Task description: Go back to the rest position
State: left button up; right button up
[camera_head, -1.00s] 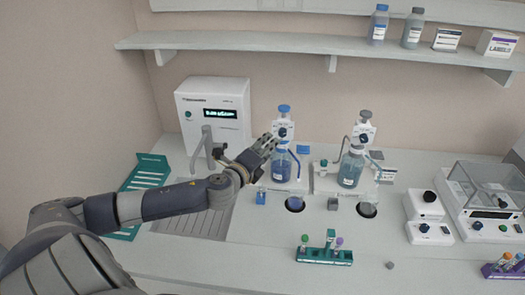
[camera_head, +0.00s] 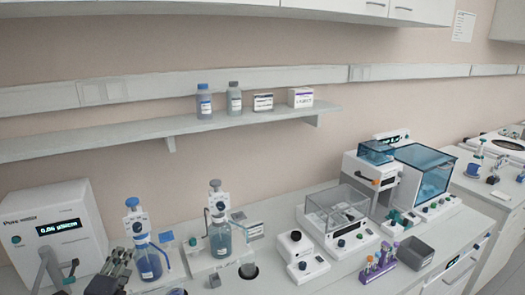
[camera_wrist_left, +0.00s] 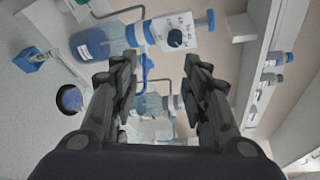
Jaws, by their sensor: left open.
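My left gripper (camera_head: 120,262) is at the bottom left of the head view, left of the blue-liquid bottle with a blue-topped dispenser (camera_head: 149,262). In the left wrist view the fingers of the gripper (camera_wrist_left: 160,78) are spread apart with nothing between them. Blue-liquid bottles (camera_wrist_left: 98,42) show beyond and beside the fingers, apart from them as far as I can tell. My right gripper is not in view.
A white water purifier (camera_head: 50,235) stands at the left. A second dispenser bottle (camera_head: 221,240) stands right of the first. A balance (camera_head: 338,215), a tube rack (camera_head: 378,268) and a grey bin (camera_head: 415,252) are farther right. A shelf (camera_head: 120,137) runs above.

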pick_arm(q)
jog(key=s+d+f+n+g, duration=0.6)
jog(key=s+d+f+n, duration=0.35)
jog(key=s+f, duration=0.35)
jog(key=s+d+f+n+g+h, duration=0.25)
jog(key=s+d+n, duration=0.2)
jog(key=s, duration=0.35)
jog(key=s+d+f+n+g+h, duration=0.1)
jog(key=s+d+n+g, duration=0.2)
jog(key=s+d, duration=0.35)
jog(key=s+f+g+b, duration=0.3)
jog(key=f+b, duration=0.5)
jog(key=f, duration=2.9)
jog(key=s+a+f+b, duration=0.1)
jog(key=s+f+b, duration=0.2)
jog(key=s+f, duration=0.5)
jog(key=s+a+f+b, duration=0.2)
jog(key=s+f+b, duration=0.1)
jog(key=s+f, duration=0.6)
notch_tip(320, 180, down, 3)
jog(key=shift+a, duration=0.25)
jog(key=shift+s, duration=0.1)
